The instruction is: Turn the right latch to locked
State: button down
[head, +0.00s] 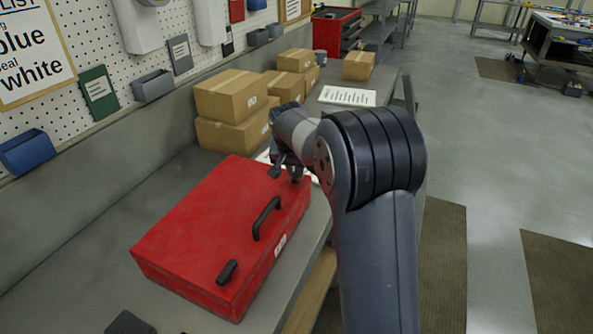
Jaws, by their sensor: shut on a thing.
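A red case (190,230) lies on the grey bench, with a black handle (266,218) on its top near the right edge. A black latch (228,271) sits near the case's close end, apart from my gripper. My gripper (286,174) is at the case's far end, pointing down at its top, near the far right corner. Its jaws are shut on the right latch, which is mostly hidden between and behind the fingers. The angle of that latch cannot be made out.
Cardboard boxes (232,97) stand on the bench beyond the case, against the pegboard wall. A printed sheet (347,96) lies farther back. A dark object (129,323) is at the bottom edge. My arm covers part of the bench's right side. Bare bench shows left of the case.

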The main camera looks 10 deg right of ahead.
jog(key=shift+a+m+h, duration=0.1)
jog(key=shift+m+h, duration=0.3)
jog(key=shift+m, duration=0.8)
jog(key=shift+w+g, duration=0.1)
jog(key=shift+g, duration=0.2)
jog(key=c, duration=1.4)
grip_release()
jog(key=b+v, duration=0.1)
jog(key=v, duration=1)
jog(key=shift+b, duration=0.4)
jog(key=shift+f, duration=0.15)
